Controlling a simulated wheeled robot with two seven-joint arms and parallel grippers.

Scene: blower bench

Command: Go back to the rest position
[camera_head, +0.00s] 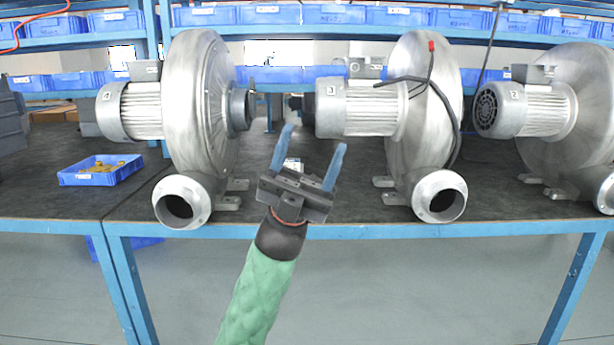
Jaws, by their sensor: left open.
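My left gripper (308,155) is raised in front of the bench, its arm in a green sleeve coming up from the bottom. Its two blue fingers are spread apart, with nothing held between them. It appears between a silver blower (201,105) on the left and a second silver blower (424,110) with a black cable. A small pale item shows behind the fingers, too small to identify. My right gripper is not in this view.
The bench (300,213) has a dark top and blue frame. A third blower (585,110) stands at the right. A blue tray (101,178) with small yellowish parts sits at the left. Shelves of blue bins (334,14) run behind. Floor in front is clear.

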